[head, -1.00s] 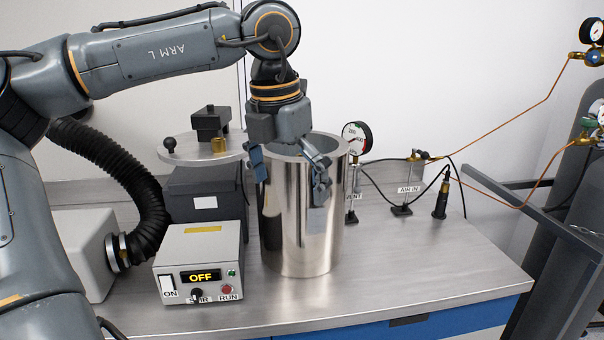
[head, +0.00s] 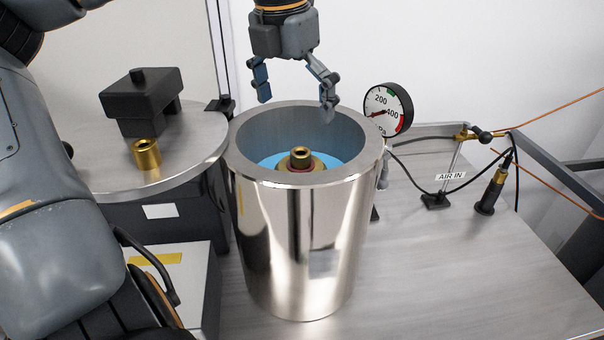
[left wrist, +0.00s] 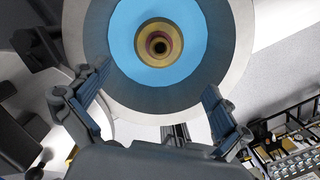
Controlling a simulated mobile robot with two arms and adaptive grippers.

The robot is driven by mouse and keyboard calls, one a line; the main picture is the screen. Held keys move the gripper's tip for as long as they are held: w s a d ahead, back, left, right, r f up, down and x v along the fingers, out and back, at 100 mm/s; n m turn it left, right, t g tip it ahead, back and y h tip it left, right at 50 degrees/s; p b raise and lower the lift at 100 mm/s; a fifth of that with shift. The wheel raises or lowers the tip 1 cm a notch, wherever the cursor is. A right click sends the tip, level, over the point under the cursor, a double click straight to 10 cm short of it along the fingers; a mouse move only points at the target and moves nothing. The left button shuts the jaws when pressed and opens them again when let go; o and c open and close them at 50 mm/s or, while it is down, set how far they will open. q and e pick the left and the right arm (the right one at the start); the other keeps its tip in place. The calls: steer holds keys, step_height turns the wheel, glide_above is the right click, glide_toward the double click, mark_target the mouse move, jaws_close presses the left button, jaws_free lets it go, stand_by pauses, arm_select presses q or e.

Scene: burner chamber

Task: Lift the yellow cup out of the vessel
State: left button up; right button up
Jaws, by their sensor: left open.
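The vessel (head: 290,235) is a tall, shiny steel cylinder with a thick rim and an open top. Inside, on a blue floor (head: 268,163), sits the small yellow cup (head: 300,163), with a brass collar at its centre and a reddish ring around it. Its lower part is hidden by the near rim. The left wrist view shows the cup (left wrist: 160,43) from above, ringed by blue. My left gripper (head: 296,101) is open and empty above the vessel's far side, fingers pointing down. In the left wrist view its fingers (left wrist: 158,82) are spread below the cup. My right gripper is not seen.
A round plate (head: 195,150) with a black block and a brass fitting (head: 146,154) stands close left of the vessel. A pressure gauge (head: 388,110) is just behind right. An air-in post (head: 445,180) and cables stand further right. The front right bench is clear.

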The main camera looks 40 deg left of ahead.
mark_target(301, 169)
arm_select(q)
steer(key=f, duration=0.2)
steer(key=f+p, duration=0.1)
steer(key=f, duration=0.2)
steer(key=w+f, duration=0.1)
steer(key=f, duration=0.1)
steer(key=shift+f, duration=0.65)
steer(key=shift+f+p, duration=0.25)
steer(key=shift+p, duration=0.25)
steer(key=f, duration=0.1)
steer(key=f+p, duration=0.2)
steer(key=f, duration=0.1)
steer(key=shift+w+a+f, duration=0.1)
steer(key=shift+w+a, duration=0.1)
steer(key=shift+w, duration=0.15)
steer(key=shift+f, duration=0.15)
steer(key=c, duration=1.6)
steer(key=shift+c, duration=0.2)
